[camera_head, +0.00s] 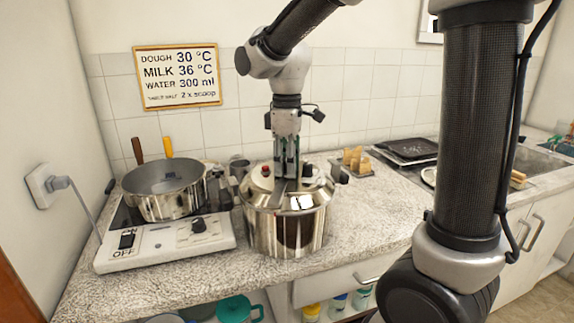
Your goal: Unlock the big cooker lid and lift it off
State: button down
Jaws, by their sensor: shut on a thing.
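The big cooker (288,222) is a shiny steel pot standing on the speckled counter, right of the hot plate. Its steel lid (262,189) sits on top, with a red knob (266,170) at the left and a dark knob (307,170) at the right. A black side handle (340,174) sticks out at the right rim. My gripper (288,172) points straight down over the middle of the lid, with its fingers shut on the lid's handle. The fingertips and most of that handle are hidden, and I cannot tell the lock's state.
An open saucepan (165,188) stands on the white hot plate (170,244) at the left. A black tray (408,150) and the sink (520,150) are further right. Counter right of the cooker (385,205) is clear.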

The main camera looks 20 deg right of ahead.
jog(key=shift+r, duration=0.15)
jog(key=shift+r, duration=2.35)
